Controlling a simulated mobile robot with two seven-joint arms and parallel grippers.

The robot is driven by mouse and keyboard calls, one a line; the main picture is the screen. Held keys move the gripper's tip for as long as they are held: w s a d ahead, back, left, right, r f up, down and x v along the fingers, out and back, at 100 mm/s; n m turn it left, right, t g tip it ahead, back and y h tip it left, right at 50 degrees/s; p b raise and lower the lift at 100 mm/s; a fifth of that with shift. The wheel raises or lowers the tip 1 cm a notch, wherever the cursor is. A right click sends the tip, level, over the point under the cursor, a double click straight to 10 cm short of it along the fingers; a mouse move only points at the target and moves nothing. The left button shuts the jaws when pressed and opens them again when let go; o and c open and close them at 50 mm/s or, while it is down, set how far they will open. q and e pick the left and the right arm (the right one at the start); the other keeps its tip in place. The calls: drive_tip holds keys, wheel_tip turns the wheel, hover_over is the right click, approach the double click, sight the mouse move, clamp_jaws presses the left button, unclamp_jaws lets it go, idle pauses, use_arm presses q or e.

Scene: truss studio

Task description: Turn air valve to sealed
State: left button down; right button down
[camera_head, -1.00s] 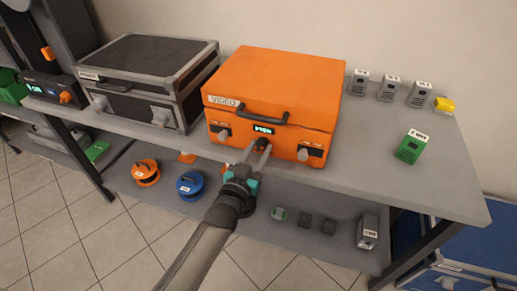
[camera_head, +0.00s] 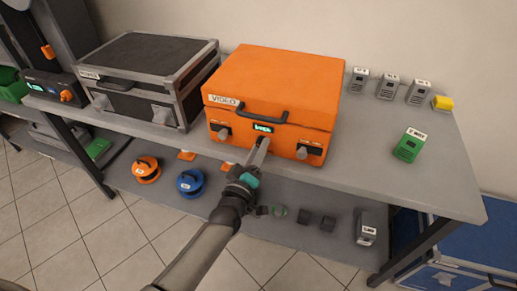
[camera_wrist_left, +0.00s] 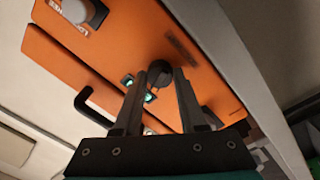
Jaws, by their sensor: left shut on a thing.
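The orange case (camera_head: 280,80) marked VIDEO stands shut on the table. Its front carries a small green-lit display (camera_head: 263,128), its lettering too small to read surely, with a dark round knob below it. In the left wrist view this knob (camera_wrist_left: 160,72) sits between my fingertips. My left gripper (camera_head: 262,145) is shut on the knob, its fingers seen nearly edge-on in the head view and hiding most of it. Grey latches sit left (camera_head: 223,134) and right (camera_head: 303,152) of the knob. My right gripper is not in view.
A black case (camera_head: 150,62) with grey edges stands left of the orange case. Several grey devices, a yellow block (camera_head: 443,103) and a green device (camera_head: 409,146) stand to the right. Reels (camera_head: 190,182) and small blocks lie on the shelf below. The table's right front is clear.

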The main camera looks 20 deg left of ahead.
use_arm(q)
drive_tip(key=shift+d+n+b, duration=0.1)
drive_tip(key=shift+n+b, duration=0.2)
drive_tip(key=shift+n, duration=2.5)
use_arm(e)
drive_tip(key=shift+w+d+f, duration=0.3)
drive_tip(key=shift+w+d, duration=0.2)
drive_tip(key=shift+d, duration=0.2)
use_arm(q)
drive_tip(key=shift+n, duration=0.3)
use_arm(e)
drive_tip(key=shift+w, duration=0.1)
use_arm(q)
drive_tip(key=c, duration=0.9)
unclamp_jaws()
drive_tip(key=o, duration=0.4)
drive_tip(key=shift+o, duration=0.2)
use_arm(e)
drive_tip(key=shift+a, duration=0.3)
use_arm(q)
drive_tip(key=s+p, duration=0.1)
drive_tip(key=s, duration=1.4)
drive_tip(key=shift+s+a+f+p, duration=0.15)
drive_tip(key=shift+a+f+p, duration=0.1)
drive_tip(key=shift+f+p, duration=0.15)
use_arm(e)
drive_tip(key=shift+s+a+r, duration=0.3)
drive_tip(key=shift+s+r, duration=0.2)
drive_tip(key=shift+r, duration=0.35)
